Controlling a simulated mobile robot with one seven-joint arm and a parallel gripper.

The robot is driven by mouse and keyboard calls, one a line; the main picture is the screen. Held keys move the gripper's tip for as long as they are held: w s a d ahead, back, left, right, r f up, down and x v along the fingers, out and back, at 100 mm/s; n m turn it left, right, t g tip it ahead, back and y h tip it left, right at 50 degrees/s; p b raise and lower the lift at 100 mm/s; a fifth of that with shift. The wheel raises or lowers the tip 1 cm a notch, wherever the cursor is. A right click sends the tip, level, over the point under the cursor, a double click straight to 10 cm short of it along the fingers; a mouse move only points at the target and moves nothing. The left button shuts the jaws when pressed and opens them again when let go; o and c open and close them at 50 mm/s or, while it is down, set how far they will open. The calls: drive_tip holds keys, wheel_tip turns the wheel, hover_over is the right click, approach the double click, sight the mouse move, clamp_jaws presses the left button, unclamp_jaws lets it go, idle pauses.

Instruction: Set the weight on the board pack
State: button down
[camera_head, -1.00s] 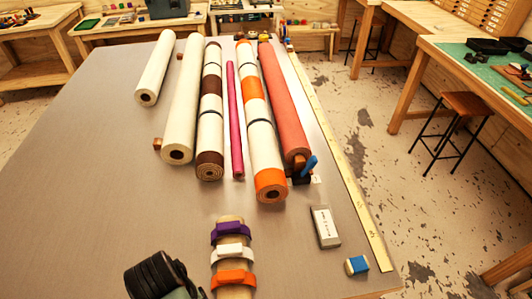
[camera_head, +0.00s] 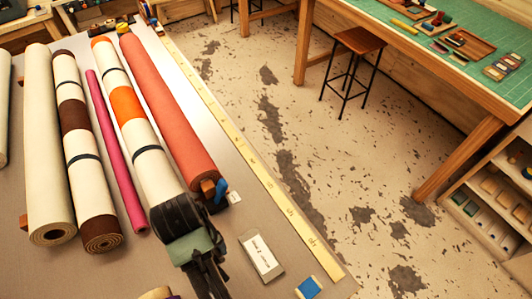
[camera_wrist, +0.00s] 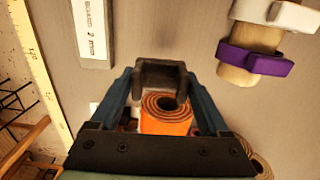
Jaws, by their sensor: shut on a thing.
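The board pack (camera_head: 260,257) is a grey block with a white printed label, lying flat on the table right of my gripper. Its labelled end shows at the upper left of the wrist view (camera_wrist: 95,28). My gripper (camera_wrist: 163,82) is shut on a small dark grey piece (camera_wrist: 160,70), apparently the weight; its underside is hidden. In the wrist view it appears in front of the orange-ended roll (camera_wrist: 166,118). In the head view my gripper (camera_head: 207,282) hangs left of the pack, and the held piece cannot be made out there.
Several long rolls, including a red one (camera_head: 165,105), lie left of and behind my gripper. A yellow ruler strip (camera_head: 255,165) runs along the table's right edge. A blue-banded block (camera_head: 310,288) sits near the pack. A dowel with purple and white straps (camera_wrist: 252,60) lies nearby.

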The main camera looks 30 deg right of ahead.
drive_tip(key=d+n, duration=0.4)
wheel_tip(320, 180, up, 6)
drive_tip(key=f+n+p, duration=0.1)
drive_tip(key=n+p, duration=0.5)
drive_tip(key=n, duration=0.7)
hover_over(261, 254)
drive_tip(key=shift+n, duration=0.3)
wheel_tip(261, 254, down, 9)
drive_tip(key=shift+f+p, duration=0.1)
drive_tip(key=shift+p, duration=0.7)
drive_tip(key=shift+f, duration=0.15)
unclamp_jaws()
wheel_tip(261, 254, up, 12)
drive_tip(key=b, duration=0.1)
